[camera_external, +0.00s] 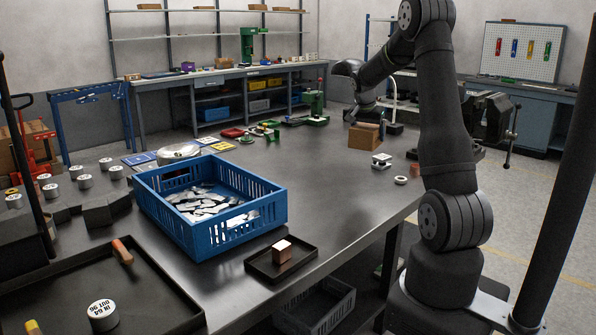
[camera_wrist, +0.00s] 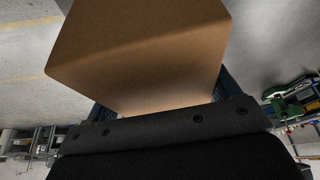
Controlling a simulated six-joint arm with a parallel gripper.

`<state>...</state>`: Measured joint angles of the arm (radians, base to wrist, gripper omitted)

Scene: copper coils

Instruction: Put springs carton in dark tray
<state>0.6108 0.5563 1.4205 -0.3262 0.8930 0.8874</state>
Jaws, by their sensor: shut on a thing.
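The carton (camera_external: 363,138), a plain brown cardboard box, is at my gripper (camera_external: 368,119) over the far right part of the table. My gripper is shut on it. In the wrist view the carton (camera_wrist: 140,50) fills the upper middle, just beyond the dark gripper body; the fingertips are hard to make out. I cannot tell whether the carton's underside touches the table. A small dark tray (camera_external: 262,271) lies at the front table edge with a copper-coloured block (camera_external: 282,253) in it. A larger dark tray (camera_external: 160,300) at front left holds a white-topped cylinder and an orange-handled tool.
A blue slotted crate (camera_external: 205,238) with metal pieces stands between the trays and the back of the table. A small white-and-dark block (camera_external: 381,161) and a white ring (camera_external: 401,180) lie near the carton. The table's middle is clear. A vise (camera_external: 487,115) stands at right.

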